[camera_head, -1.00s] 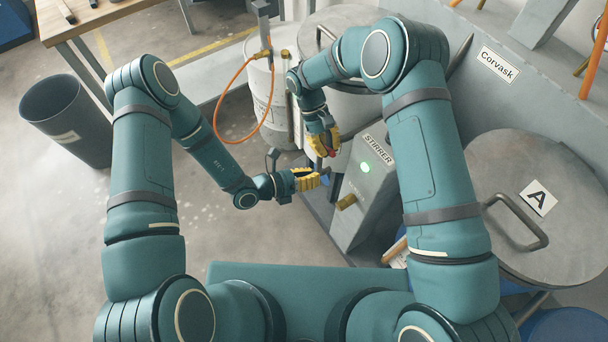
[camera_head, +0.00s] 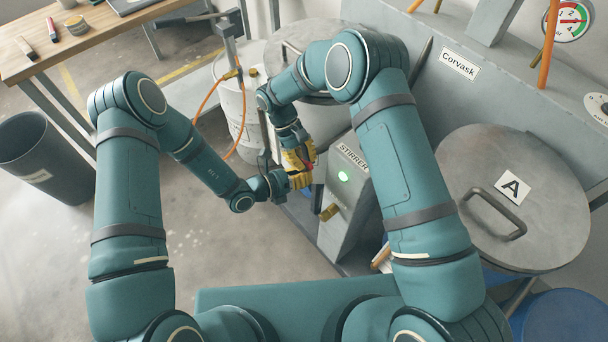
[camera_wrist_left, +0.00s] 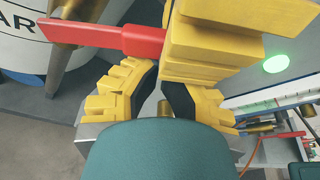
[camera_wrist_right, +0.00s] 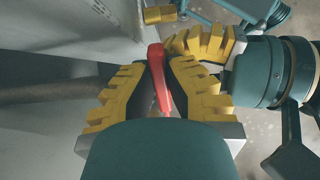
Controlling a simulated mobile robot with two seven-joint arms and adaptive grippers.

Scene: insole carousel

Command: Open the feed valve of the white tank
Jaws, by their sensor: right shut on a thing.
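The white tank (camera_head: 232,115) stands at the back in the head view; part of its lettered wall (camera_wrist_left: 20,45) shows in the left wrist view. A red lever handle (camera_wrist_left: 115,38) runs level from a brass fitting (camera_wrist_left: 68,25) by that wall. My right gripper (camera_head: 297,160) is shut on the red handle, which lies between its yellow fingers in the right wrist view (camera_wrist_right: 158,78). My left gripper (camera_wrist_left: 165,105) is open and empty, its fingers apart, just below and close to my right gripper. The handle's grasped end is hidden in the left wrist view.
The grey stirrer box (camera_head: 345,200), with a lit green light and a brass fitting (camera_head: 328,212), stands right beside my grippers. An orange hose (camera_head: 207,98) hangs by the white tank. A lidded vat marked A (camera_head: 540,215) is at right. A dark bin (camera_head: 45,155) stands left.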

